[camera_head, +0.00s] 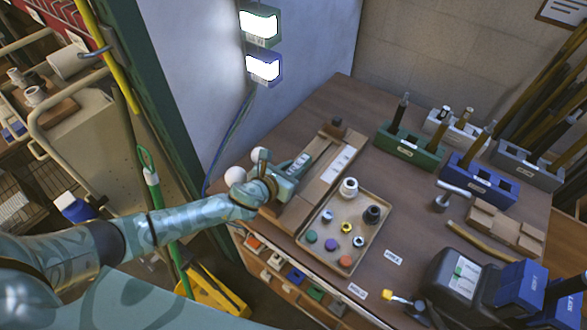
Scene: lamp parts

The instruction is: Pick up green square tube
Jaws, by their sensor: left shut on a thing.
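My left gripper (291,177) is over the wooden fixture (308,208) at the left side of the table. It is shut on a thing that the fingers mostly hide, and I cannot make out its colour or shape. No green square tube can be told for sure in this view. A green holder block (416,150) stands at the back of the table with a dark upright tube (400,112) in it. My right gripper is not in view.
A tray (314,256) of small round parts lies right of the fixture. White (455,130), blue (480,185) and grey (527,168) holder blocks stand at the back right. A dark machine (455,285) is at the front right. The wall is close behind my gripper.

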